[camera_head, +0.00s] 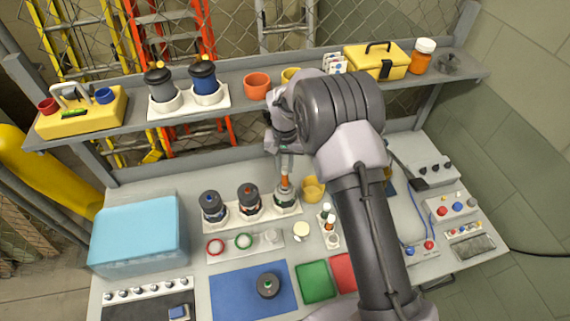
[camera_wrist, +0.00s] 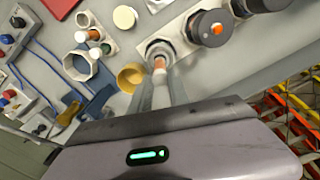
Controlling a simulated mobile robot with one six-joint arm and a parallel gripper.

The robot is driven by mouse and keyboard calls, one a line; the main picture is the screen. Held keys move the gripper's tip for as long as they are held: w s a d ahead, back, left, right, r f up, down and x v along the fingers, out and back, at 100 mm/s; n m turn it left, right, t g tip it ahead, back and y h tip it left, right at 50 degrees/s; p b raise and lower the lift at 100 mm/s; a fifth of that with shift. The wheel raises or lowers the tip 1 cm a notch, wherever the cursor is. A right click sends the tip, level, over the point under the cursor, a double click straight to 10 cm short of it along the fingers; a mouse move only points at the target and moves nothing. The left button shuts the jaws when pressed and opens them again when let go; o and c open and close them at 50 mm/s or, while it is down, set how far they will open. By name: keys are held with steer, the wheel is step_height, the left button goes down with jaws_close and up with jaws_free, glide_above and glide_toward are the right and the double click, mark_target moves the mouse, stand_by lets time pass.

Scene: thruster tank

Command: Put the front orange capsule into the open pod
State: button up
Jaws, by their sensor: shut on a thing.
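My gripper (camera_head: 285,166) points down over the open pod (camera_head: 286,198), the rightmost of three in a white rack. It is shut on an orange capsule (camera_head: 285,181), which is upright at the pod's mouth. In the wrist view the fingers (camera_wrist: 166,88) reach towards the pod's ring (camera_wrist: 153,47), with the orange capsule (camera_wrist: 158,63) between them at the opening. How deep it sits inside is unclear. The other two pods, one with an orange-dotted dark lid (camera_head: 249,196) and one blue (camera_head: 212,204), are closed. A small white holder (camera_head: 333,242) carries further capsules.
A yellow cup (camera_head: 313,188) stands right of the open pod. A dark round lid (camera_head: 268,285) lies on the blue mat (camera_head: 230,293). A strip with coloured rings (camera_head: 228,256) lies before the rack. A shelf (camera_head: 236,106) with jars crosses behind my arm.

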mark_target(285, 175)
steer(key=shift+f, duration=0.15)
steer(key=shift+f+b, duration=0.75)
steer(key=shift+b, duration=0.05)
steer(key=shift+f, duration=0.2)
steer(key=shift+f+b, duration=0.65)
steer(key=shift+b, duration=0.1)
steer(key=shift+f, duration=0.15)
steer(key=shift+f+b, duration=0.65)
steer(key=shift+f, duration=0.15)
stand_by(0.3)
